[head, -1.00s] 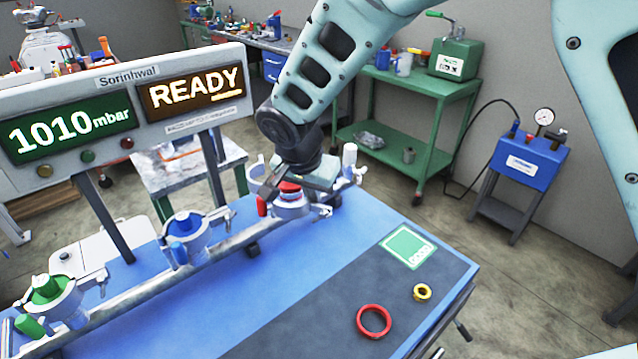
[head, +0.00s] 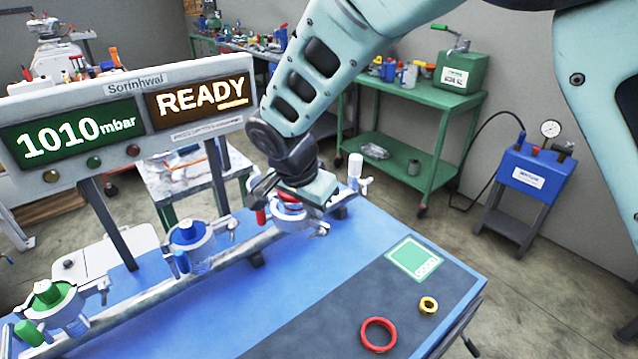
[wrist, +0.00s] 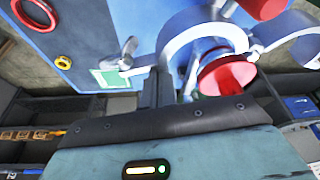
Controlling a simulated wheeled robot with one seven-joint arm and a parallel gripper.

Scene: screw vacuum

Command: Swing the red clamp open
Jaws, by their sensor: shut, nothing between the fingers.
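The red clamp (head: 291,220) is a silver ring clamp at the far end of the pipe rail, partly hidden under my gripper. In the wrist view its silver band (wrist: 172,42) curves beside a red round cap (wrist: 228,76), with a red cylinder (wrist: 262,7) above. A wing-shaped metal piece (wrist: 124,54) sticks out at the left of the band. I cannot tell how far the clamp is open. My gripper (head: 264,197) is shut and empty, right at the clamp; its dark finger (wrist: 160,88) reaches close to the band. Contact is unclear.
A blue clamp (head: 188,234) and a green clamp (head: 52,296) sit along the same rail. A display panel (head: 130,112) stands behind it. A red ring (head: 379,335) and a yellow ring (head: 428,305) lie on the bench's dark strip. The blue bench front is clear.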

